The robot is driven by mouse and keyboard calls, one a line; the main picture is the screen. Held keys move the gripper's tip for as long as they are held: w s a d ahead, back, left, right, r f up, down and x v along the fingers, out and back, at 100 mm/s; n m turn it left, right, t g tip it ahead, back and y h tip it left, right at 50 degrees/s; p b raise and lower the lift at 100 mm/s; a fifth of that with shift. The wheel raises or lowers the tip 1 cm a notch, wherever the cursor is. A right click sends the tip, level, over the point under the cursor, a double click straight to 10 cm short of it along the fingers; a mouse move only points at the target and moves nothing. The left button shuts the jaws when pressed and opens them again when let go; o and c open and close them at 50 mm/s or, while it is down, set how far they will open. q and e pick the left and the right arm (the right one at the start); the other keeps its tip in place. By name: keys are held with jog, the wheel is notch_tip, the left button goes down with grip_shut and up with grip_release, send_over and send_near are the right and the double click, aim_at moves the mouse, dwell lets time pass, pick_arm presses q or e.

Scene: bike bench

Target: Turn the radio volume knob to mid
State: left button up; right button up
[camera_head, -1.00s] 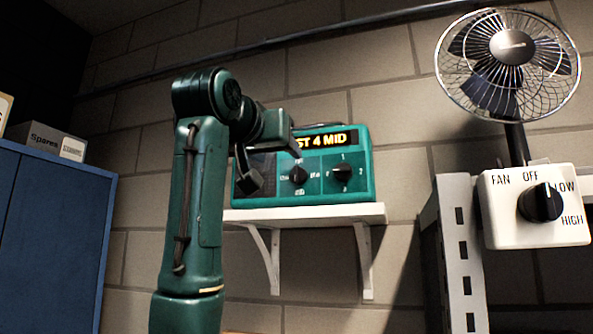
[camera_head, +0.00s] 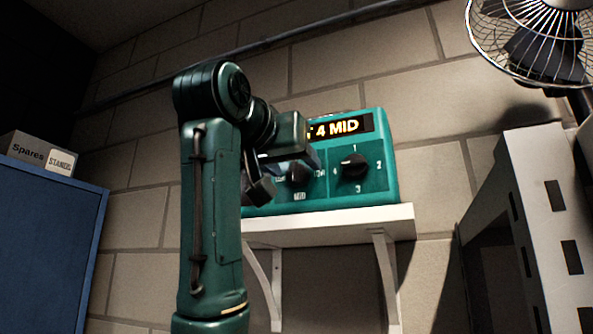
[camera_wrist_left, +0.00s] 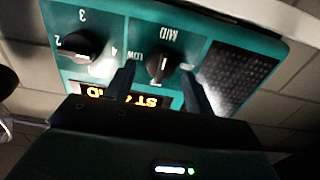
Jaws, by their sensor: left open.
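The green radio (camera_head: 386,185) sits on a white wall shelf. Its lit display (camera_head: 345,127) shows "4 MID", partly hidden by my arm. The volume knob (camera_head: 298,173) is black and partly covered by my left gripper (camera_head: 281,172). In the left wrist view the radio appears upside down. There the volume knob (camera_wrist_left: 162,68) lies between the two open fingers of my left gripper (camera_wrist_left: 160,88), with LOW and MID labels around it. I cannot tell whether the fingers touch it. My right gripper is not in view.
A second knob (camera_head: 353,167), numbered 1 to 4, is right of the volume knob. The white shelf (camera_head: 335,226) has brackets below. A blue cabinet (camera_head: 45,240) with a Spares box (camera_head: 30,152) is at left. A wire fan (camera_head: 545,40) and metal rack (camera_head: 530,220) are at right.

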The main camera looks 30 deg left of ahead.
pick_arm(q)
jog(key=shift+s, duration=0.15)
jog(key=shift+c, duration=0.5)
jog(key=c, duration=0.9)
jog(key=shift+o, duration=0.2)
jog(key=shift+n, duration=0.7)
jog(key=o, duration=1)
jog(key=shift+c, duration=0.2)
